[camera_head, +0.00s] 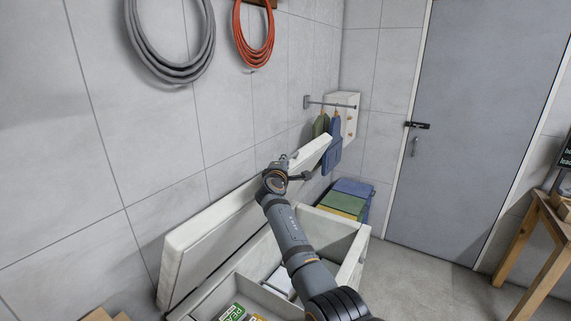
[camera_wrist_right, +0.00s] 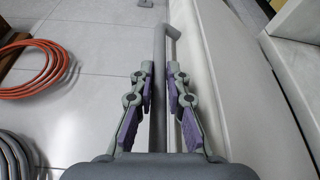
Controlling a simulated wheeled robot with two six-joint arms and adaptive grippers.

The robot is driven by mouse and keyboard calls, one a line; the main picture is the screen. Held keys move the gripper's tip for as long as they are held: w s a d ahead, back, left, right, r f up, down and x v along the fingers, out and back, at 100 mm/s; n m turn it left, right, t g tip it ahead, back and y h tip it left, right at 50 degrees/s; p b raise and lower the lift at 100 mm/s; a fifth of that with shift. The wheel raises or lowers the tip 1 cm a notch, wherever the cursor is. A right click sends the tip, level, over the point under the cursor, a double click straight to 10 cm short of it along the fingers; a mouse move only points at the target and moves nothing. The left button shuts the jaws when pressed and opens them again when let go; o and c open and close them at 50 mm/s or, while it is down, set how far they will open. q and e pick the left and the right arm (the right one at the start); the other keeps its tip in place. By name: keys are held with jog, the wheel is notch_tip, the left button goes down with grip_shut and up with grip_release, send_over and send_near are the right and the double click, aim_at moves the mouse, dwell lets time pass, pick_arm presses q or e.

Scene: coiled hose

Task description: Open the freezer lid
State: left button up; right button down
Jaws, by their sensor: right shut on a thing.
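The white chest freezer (camera_head: 340,222) stands against the tiled wall, and its inside shows from above. Its lid (camera_head: 195,245) is raised and leans back steeply toward the wall. My right arm reaches over the open freezer to the lid's upper edge. My right gripper (camera_wrist_right: 159,72) is shut on the grey bar handle (camera_wrist_right: 160,42) of the lid, with one purple-padded finger on each side of the bar. The lid's pale face (camera_wrist_right: 235,85) is beside the fingers in the wrist view. In the head view the wrist hides the grip. My left gripper is not in view.
A green packet (camera_head: 232,313) and other packages lie in the freezer. Grey (camera_head: 172,45) and orange (camera_head: 254,35) coiled hoses hang above. Cloths (camera_head: 331,147) hang on a rail behind the lid's far end. Floor (camera_head: 425,285) is clear before the door (camera_head: 480,130); a wooden table (camera_head: 537,240) stands right.

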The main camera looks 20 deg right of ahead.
jog(key=c, duration=1.6)
grip_release()
jog(key=v, duration=0.7)
jog(key=shift+s, duration=0.25)
